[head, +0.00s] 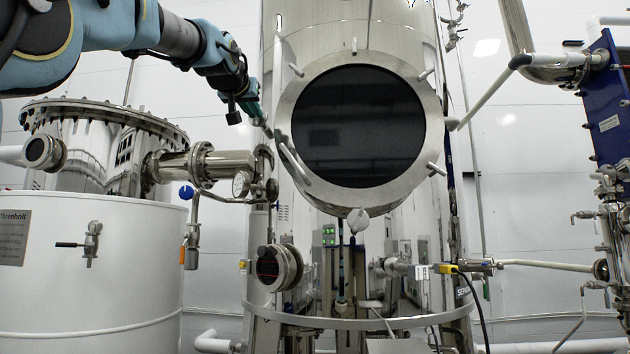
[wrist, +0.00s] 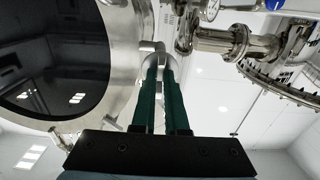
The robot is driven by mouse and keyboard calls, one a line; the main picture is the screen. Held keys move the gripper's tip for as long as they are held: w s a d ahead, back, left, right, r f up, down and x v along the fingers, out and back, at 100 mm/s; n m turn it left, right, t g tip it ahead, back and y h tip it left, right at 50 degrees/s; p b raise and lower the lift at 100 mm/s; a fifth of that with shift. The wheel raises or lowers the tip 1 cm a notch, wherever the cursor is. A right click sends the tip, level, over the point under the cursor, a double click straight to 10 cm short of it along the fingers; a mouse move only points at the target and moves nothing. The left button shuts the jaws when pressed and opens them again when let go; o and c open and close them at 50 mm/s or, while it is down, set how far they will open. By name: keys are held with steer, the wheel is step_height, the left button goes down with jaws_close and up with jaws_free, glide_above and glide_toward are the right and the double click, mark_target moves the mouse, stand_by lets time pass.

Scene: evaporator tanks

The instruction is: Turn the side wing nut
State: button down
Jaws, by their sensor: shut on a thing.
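The round manway door (head: 357,126) has a dark glass in a steel ring on the front of the tall tank. The side wing nut (head: 269,131) is at the left edge of that ring, mostly hidden by my gripper (head: 262,118). My gripper reaches it from the upper left. In the wrist view, the two green fingers of my gripper (wrist: 164,66) are close together, shut on the pale metal wing nut (wrist: 152,46) beside the door ring (wrist: 110,62). The gripped part between the fingertips is hard to make out.
More wing nuts stand around the ring, such as the upper left one (head: 296,69) and the bottom one (head: 358,220). A curved handle (head: 294,164) sits just below my gripper.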

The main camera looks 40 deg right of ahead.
stand_by(0.4)
steer(key=shift+n+b, duration=0.3)
steer(key=shift+n, duration=0.9)
steer(key=shift+n, duration=1.1)
steer(key=shift+b, duration=0.35)
steer(key=shift+n, duration=1.1)
